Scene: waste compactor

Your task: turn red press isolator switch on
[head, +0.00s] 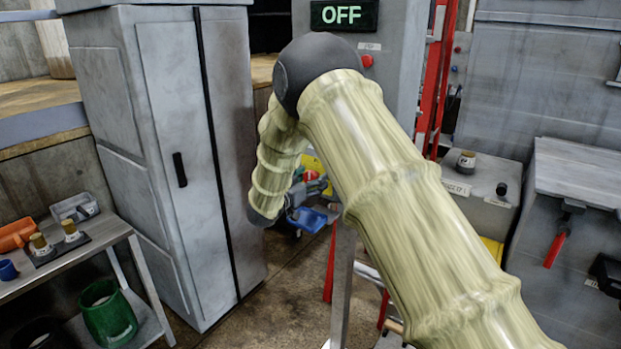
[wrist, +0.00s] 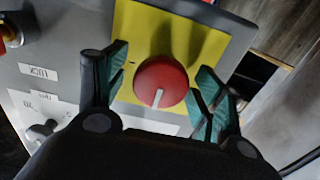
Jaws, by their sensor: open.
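The red isolator switch (wrist: 160,82) is a round red knob with a pale pointer line, on a yellow plate (wrist: 138,28) in the wrist view. The pointer line runs toward the lower part of that picture. My gripper (wrist: 160,86) is open, with one green-padded finger on each side of the knob. Whether the pads touch the knob cannot be told. A display (head: 343,15) at the top of the head view reads OFF.
A tall grey cabinet (head: 165,150) stands left of my arm. A shelf cart (head: 75,258) with small containers is at lower left. A red ladder (head: 437,75) and grey machine housings (head: 575,170) are on the right. A grey knob (wrist: 42,132) sits left of the yellow plate.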

